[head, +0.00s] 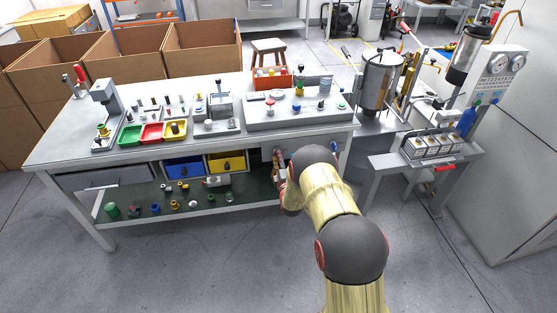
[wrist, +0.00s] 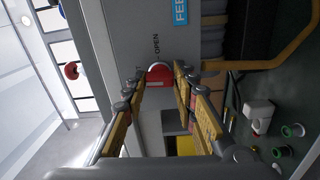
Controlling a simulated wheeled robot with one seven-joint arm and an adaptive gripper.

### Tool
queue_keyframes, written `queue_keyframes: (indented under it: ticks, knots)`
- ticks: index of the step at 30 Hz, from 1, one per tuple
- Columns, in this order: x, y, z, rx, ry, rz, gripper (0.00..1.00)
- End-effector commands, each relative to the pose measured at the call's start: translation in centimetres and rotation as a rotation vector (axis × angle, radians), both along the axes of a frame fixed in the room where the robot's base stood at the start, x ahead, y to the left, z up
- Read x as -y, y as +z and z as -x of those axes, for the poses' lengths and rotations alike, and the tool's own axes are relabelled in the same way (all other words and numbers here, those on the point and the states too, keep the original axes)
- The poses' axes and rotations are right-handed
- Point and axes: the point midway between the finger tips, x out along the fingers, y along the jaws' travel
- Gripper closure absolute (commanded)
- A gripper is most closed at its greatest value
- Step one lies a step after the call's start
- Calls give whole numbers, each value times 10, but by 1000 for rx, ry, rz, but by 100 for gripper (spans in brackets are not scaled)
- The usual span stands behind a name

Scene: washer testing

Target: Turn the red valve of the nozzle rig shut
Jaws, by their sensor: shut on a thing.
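The red valve (wrist: 158,72) is a small rounded red handle on a grey panel (wrist: 130,35) in the wrist view. The word OPEN is printed on the panel beside it. My gripper (wrist: 160,82) has its fingertips on either side of the valve and is shut on it. In the head view my gripper (head: 279,165) reaches under the right end of the workbench, against the grey box front there. The arm and gripper hide the valve in that view. How far the handle is turned cannot be told.
A yellow pipe (wrist: 265,64) runs beside the valve, near a blue label (wrist: 181,11). The workbench top (head: 70,135) holds trays and fixtures above my gripper. A lower shelf (head: 125,200) carries loose fittings. A metal side bench (head: 385,165) stands right of my arm. The front floor is clear.

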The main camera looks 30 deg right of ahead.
Motion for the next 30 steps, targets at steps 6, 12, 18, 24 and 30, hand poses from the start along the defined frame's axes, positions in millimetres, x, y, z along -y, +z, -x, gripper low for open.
queue_keyframes:
  ticks: [6,12,18,24,30]
  knots:
    - [-1,0,-1,-14,3,49,97]
    - [-1,0,-1,-17,3,60,97]
    - [-1,0,-1,-17,3,60,97]
    - [-1,0,0,-17,3,59,65]
    - [-1,0,0,-17,1,59,53]
